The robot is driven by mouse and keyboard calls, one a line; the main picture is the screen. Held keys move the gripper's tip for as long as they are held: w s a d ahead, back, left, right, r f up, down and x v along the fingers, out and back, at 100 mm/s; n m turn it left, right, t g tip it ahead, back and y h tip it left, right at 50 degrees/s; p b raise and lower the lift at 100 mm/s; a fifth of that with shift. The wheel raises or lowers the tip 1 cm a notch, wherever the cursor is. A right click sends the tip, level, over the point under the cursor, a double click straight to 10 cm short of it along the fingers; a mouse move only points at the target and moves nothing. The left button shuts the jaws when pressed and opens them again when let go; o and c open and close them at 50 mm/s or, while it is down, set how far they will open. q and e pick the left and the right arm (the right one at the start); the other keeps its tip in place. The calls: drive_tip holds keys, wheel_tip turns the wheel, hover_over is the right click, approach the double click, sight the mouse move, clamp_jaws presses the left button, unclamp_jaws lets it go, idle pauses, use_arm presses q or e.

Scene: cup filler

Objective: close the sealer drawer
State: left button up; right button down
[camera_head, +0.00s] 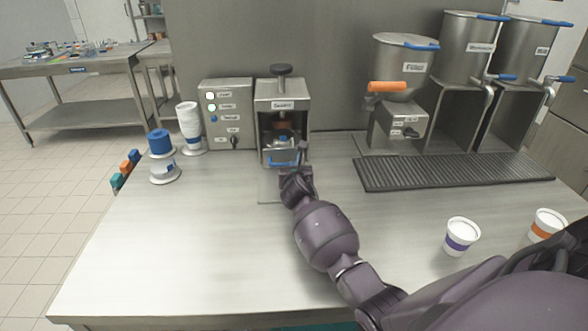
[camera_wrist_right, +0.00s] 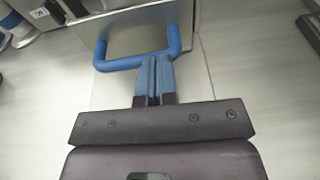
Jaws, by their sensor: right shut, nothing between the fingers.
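The sealer (camera_head: 283,95) is a steel box with a dark knob on top, at the back middle of the table in the head view. Its drawer has a blue handle (camera_head: 284,163) low at the front opening. The right wrist view shows this U-shaped blue handle (camera_wrist_right: 108,64) on the drawer's steel front (camera_wrist_right: 132,38). My right gripper (camera_wrist_right: 153,66) is shut and empty, its blue fingertips at the handle's front bar. I cannot tell whether they touch it. In the head view, my right gripper (camera_head: 297,172) partly hides the drawer front. My left gripper is out of view.
A control box (camera_head: 226,115) stands left of the sealer, with stacked cups (camera_head: 190,130) and lid stacks (camera_head: 164,162) beyond. Dispensers (camera_head: 400,80) and a drip grate (camera_head: 450,172) are right. Two cups (camera_head: 461,236) (camera_head: 546,225) stand front right. The left front table is clear.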

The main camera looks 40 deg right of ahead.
sight(293, 156)
drive_tip(key=shift+r+x, duration=0.15)
drive_tip(key=shift+x, duration=0.55)
drive_tip(key=shift+r+x, duration=0.15)
drive_tip(key=shift+x, duration=0.55)
drive_tip(key=shift+w+d+r, duration=0.15)
drive_tip(key=shift+w, duration=0.1)
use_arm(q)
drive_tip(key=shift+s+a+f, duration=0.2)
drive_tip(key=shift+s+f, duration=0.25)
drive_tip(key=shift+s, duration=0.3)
use_arm(e)
drive_tip(key=shift+r, duration=0.2)
